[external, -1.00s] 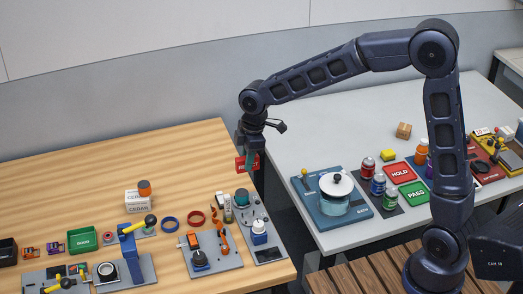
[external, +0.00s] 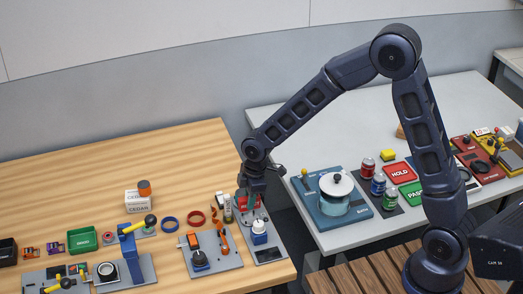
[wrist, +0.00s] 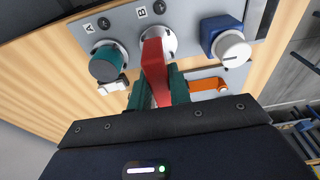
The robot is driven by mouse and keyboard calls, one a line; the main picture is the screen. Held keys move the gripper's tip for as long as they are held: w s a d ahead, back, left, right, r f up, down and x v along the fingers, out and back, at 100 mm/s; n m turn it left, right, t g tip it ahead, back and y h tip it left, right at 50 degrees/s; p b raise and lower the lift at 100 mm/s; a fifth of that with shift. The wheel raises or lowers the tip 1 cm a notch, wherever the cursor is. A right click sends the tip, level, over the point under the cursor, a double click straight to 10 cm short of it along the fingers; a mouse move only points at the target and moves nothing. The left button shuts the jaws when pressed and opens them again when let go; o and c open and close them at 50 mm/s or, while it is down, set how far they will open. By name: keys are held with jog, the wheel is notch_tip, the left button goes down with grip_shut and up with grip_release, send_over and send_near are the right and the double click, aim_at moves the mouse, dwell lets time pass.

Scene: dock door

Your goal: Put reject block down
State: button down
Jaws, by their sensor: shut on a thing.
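My gripper (wrist: 160,85) is shut on the red reject block (wrist: 156,68), with its green fingers on either side of the block. In the wrist view the block reaches over a round pale fitting (wrist: 160,36) beside the letter B on a grey panel (wrist: 118,22). I cannot tell whether the block touches it. In the external view my gripper (external: 252,196) is low over the same panel (external: 268,251) at the wooden table's right end, and the block is mostly hidden there.
In the wrist view, a teal knob (wrist: 108,62) stands left of the block. A white-topped blue knob (wrist: 231,46) stands right, with an orange part (wrist: 207,85) nearby. The grey table (external: 300,125) holds a red HOLD pad (external: 400,172) and green PASS pad (external: 413,194).

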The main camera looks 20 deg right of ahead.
jog(key=shift+f, duration=2.15)
jog(key=shift+f, duration=0.1)
jog(key=c, duration=1.3)
grip_release()
jog(key=r, duration=0.4)
jog(key=d+r, duration=0.1)
jog(key=r, duration=0.7)
jog(key=shift+d+r, duration=0.1)
jog(key=shift+d, duration=0.3)
